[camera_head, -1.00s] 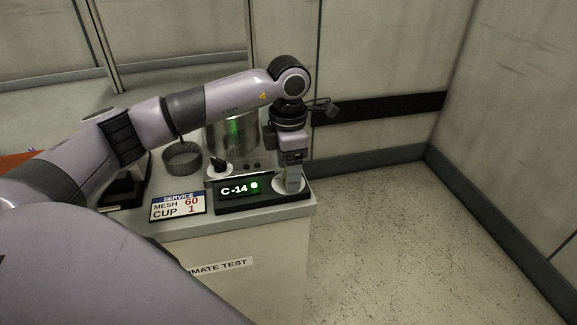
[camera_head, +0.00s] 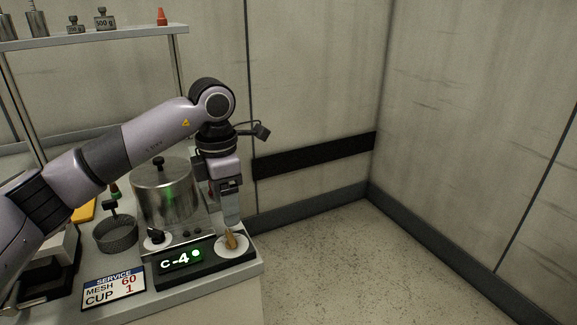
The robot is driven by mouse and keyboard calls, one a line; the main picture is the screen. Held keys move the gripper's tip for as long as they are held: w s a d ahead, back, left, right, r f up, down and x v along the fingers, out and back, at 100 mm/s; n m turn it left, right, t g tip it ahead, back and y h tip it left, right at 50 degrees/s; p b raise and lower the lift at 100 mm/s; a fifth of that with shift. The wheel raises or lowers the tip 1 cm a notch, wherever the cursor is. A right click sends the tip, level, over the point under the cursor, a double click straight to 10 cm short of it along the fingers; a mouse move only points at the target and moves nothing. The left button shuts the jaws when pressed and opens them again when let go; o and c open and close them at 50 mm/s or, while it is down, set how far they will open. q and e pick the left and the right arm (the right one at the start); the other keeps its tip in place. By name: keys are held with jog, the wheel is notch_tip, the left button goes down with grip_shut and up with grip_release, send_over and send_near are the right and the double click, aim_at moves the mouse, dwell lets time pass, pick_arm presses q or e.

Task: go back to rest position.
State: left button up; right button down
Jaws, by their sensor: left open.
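My left arm comes in from the left and reaches over the bench. Its gripper (camera_head: 231,222) points down above the white round plate (camera_head: 232,252) at the right front of the machine. A small tan piece (camera_head: 231,240) stands on that plate, just under the fingertips; I cannot tell whether they touch it. The gripper is open, though the gap between the fingers is hard to see from here. The steel drum (camera_head: 165,195) stands behind the black panel, whose green-lit display (camera_head: 180,260) reads "C-4". My right gripper is not in view.
A mesh cup (camera_head: 116,235) stands left of the drum. A service card (camera_head: 114,287) lies at the bench front. A shelf (camera_head: 110,37) with weights is at the back left. The floor (camera_head: 320,255) right of the bench is clear, up to the walls.

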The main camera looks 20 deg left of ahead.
pick_arm(q)
jog(key=s+d+f+g+h, duration=0.1)
jog(key=s+d+f+h, duration=0.15)
jog(key=d, duration=0.45)
jog(key=s+d+f+h+p, duration=0.1)
jog(key=d+h, duration=0.3)
jog(key=d, duration=0.2)
jog(key=s+d+f+g+h, duration=0.1)
jog(key=s+d+f+h, duration=0.15)
jog(key=d, duration=0.45)
jog(key=s+d+r+n+t+h+p, duration=0.1)
jog(key=d+r+n+t+h, duration=0.5)
jog(key=n+h, duration=0.45)
jog(key=w+a+f+n+t+y+p, duration=0.1)
jog(key=a+f+n+t+y, duration=0.35)
jog(key=n+t, duration=0.4)
jog(key=w+a+f+n+t+y, duration=0.1)
jog(key=a+f+n+t+y, duration=0.4)
jog(key=n, duration=0.7)
jog(key=s+a+f+n+g+y, duration=0.3)
jog(key=s+f+n+y, duration=0.1)
jog(key=f, duration=0.5)
jog(key=s+a+f+n+g+y, duration=0.3)
jog(key=s+f+n, duration=0.3)
jog(key=s+f, duration=0.3)
jog(key=shift+s+n+g+y+p, duration=0.3)
jog(key=shift+n+g+y+p, duration=0.1)
jog(key=shift+g, duration=0.05)
